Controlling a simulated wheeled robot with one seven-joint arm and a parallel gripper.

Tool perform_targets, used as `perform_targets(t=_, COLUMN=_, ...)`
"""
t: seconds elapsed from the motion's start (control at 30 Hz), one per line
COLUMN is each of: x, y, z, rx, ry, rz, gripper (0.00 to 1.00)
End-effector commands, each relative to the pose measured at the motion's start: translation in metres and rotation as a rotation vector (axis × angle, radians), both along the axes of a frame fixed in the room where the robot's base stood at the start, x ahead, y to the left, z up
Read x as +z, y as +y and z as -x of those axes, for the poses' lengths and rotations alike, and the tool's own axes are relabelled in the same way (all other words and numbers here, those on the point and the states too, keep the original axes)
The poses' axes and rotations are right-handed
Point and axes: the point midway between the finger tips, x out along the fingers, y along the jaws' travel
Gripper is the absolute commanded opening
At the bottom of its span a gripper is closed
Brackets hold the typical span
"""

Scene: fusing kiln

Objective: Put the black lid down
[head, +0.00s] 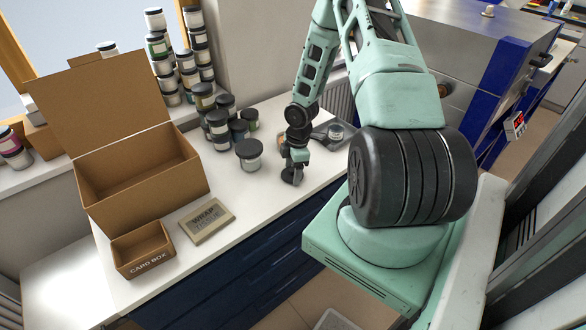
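My gripper (293,174) is low over the white counter, near its front edge, pointing down. Its fingertips are small and dark here, and I cannot make out whether they are apart or closed on something dark such as a lid. No separate black lid lying loose on the counter is clear to me. A jar with a black lid (249,148) stands on the counter just left of my gripper, apart from it. Several more black-lidded jars (217,124) stand behind that one.
A large open cardboard box (140,180), a small card box (145,255) and a wrap tissue pack (206,220) occupy the left of the white counter (262,195). Stacked jars (180,60) stand on the sill. Bare counter lies between the pack and my gripper.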

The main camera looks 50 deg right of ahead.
Motion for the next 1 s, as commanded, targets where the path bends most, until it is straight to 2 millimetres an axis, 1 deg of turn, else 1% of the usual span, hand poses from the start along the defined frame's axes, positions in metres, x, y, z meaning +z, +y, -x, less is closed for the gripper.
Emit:
perform_targets(t=0.03, x=0.0, y=0.0, z=0.0, rx=0.0, ry=0.0, rz=0.0, gripper=0.79)
perform_targets(t=0.07, x=0.0, y=0.0, z=0.0, rx=0.0, ry=0.0, rz=0.0, gripper=0.86)
perform_targets(t=0.33, x=0.001, y=0.0, z=0.0, rx=0.0, ry=0.0, rz=0.0, gripper=0.86)
perform_targets(t=0.47, x=0.008, y=-0.001, z=0.0, rx=-0.001, ry=-0.002, rz=0.0, gripper=0.86)
perform_targets(t=0.57, x=0.023, y=-0.003, z=0.0, rx=-0.003, ry=-0.004, rz=0.001, gripper=0.86)
perform_targets(t=0.8, x=0.074, y=-0.008, z=0.005, rx=-0.004, ry=-0.003, rz=0.001, gripper=0.86)
perform_targets(t=0.9, x=0.093, y=-0.01, z=0.006, rx=-0.003, ry=-0.004, rz=0.001, gripper=0.86)
perform_targets(t=1.0, x=0.107, y=-0.011, z=0.007, rx=-0.002, ry=-0.003, rz=0.001, gripper=0.86)
